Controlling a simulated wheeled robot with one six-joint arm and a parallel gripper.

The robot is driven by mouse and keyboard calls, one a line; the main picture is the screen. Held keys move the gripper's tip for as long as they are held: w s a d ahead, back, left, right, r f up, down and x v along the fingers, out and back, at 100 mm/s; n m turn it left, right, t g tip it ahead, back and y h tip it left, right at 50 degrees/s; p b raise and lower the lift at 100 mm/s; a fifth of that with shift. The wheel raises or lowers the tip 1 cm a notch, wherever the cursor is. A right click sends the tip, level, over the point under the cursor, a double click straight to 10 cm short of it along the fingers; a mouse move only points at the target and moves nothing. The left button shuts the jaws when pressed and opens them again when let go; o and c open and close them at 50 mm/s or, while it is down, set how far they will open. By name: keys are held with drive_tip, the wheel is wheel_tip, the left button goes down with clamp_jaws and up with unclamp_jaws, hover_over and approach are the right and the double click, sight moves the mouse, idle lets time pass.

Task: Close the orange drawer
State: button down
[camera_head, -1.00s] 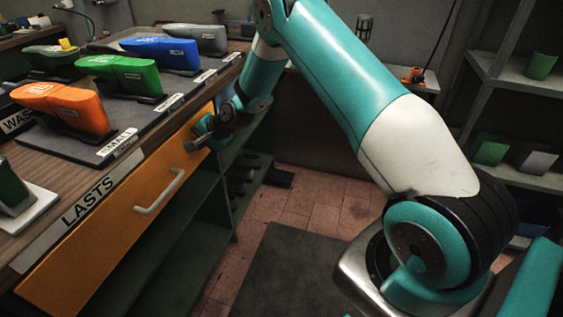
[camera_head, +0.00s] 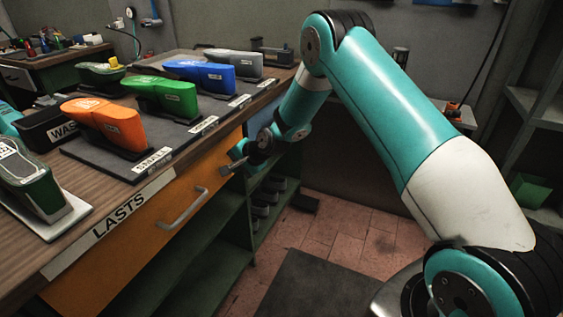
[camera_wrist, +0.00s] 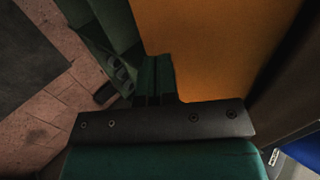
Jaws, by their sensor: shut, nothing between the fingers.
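The orange drawer (camera_head: 150,232) is in the bench front in the head view, with a pale bar handle (camera_head: 183,208) across it. Its front lies right under the bench edge with the LASTS label, and I see no clear gap there. Its orange face also fills the upper middle of the wrist view (camera_wrist: 215,50). My gripper (camera_head: 226,171) is at the right end of the drawer front, to the right of the handle and apart from it. In the wrist view my fingers (camera_wrist: 157,76) are together and empty beside the orange face. Whether they touch it, I cannot tell.
On the bench top, a dark mat holds orange (camera_head: 103,122), green (camera_head: 160,95), blue (camera_head: 200,74) and grey (camera_head: 234,60) lasts. Open green shelves (camera_head: 210,262) lie below the drawer. The tiled floor (camera_head: 330,225) right of the bench is open, with a dark mat.

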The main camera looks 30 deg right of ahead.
drive_tip(key=f+v, duration=0.1)
drive_tip(key=v, duration=1)
drive_tip(key=s+a+r+n+g+p, duration=0.2)
drive_tip(key=s+a+r+n, duration=0.3)
drive_tip(key=s+r, duration=0.3)
drive_tip(key=s+a+r+n+g+p, duration=0.2)
drive_tip(key=s+a+r+n, duration=0.2)
drive_tip(key=s+a+r, duration=0.4)
drive_tip(key=s+r+n+g+p, duration=0.1)
drive_tip(key=s+r+n, duration=0.1)
drive_tip(key=s, duration=0.4)
drive_tip(key=s+d+r+n+g+p, duration=0.1)
drive_tip(key=s+r+n, duration=0.2)
drive_tip(key=s, duration=0.4)
drive_tip(key=s+r+n+g+h+p, duration=0.1)
drive_tip(key=s+r+n, duration=0.2)
drive_tip(key=s, duration=0.3)
drive_tip(key=shift+s+d+r+n+g, duration=0.25)
drive_tip(key=shift+n+g, duration=0.15)
drive_tip(key=shift+n, duration=0.2)
